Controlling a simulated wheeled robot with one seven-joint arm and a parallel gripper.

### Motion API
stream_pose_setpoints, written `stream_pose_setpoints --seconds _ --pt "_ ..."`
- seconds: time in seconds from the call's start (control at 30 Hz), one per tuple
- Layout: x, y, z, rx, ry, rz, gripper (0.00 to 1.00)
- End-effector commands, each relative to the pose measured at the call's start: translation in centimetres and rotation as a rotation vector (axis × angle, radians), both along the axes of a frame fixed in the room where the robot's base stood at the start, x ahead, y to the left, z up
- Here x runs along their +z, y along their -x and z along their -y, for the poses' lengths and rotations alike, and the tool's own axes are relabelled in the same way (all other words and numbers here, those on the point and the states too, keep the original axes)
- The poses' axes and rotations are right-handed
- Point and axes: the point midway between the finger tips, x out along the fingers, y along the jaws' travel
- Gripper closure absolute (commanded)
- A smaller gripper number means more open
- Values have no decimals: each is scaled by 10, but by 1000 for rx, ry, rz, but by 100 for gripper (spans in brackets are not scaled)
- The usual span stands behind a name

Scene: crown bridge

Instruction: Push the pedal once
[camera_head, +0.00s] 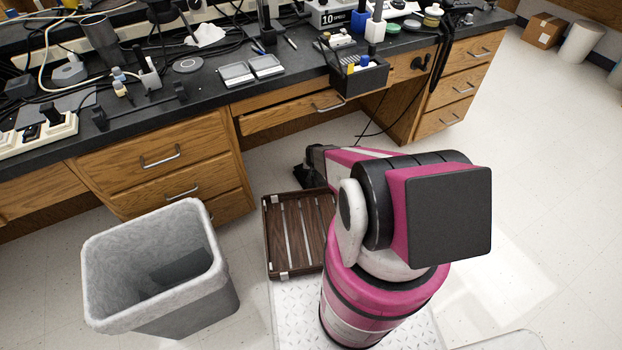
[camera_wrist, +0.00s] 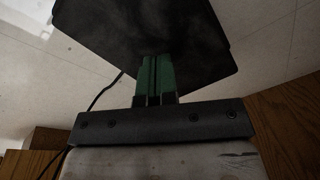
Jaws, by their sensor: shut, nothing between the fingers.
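The pedal seems to be the dark flat plate (camera_wrist: 150,28) at the top of the wrist view, lying on the pale floor with a thin black cable beside it. My gripper (camera_wrist: 155,62) is shut and empty, its green fingers together. The fingertips overlap the near part of the plate; I cannot tell if they touch it. In the head view, my gripper is low under the desk, mostly hidden by my pink arm. A dark shape (camera_head: 303,177) beside it may be the pedal, but it is too small to be sure.
A slatted wooden crate (camera_head: 270,240) stands on the floor near my arm. A grey waste bin (camera_head: 215,270) stands at the left. The desk (camera_head: 215,100), with wooden drawers and many items on top, overhangs the area. The floor (camera_head: 545,180) at the right is clear.

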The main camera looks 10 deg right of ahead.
Motion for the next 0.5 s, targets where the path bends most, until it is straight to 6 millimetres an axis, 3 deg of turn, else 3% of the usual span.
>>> stream_pose_setpoints --seconds 0.5 --pt "-4 -1 0 0 0 0 100"
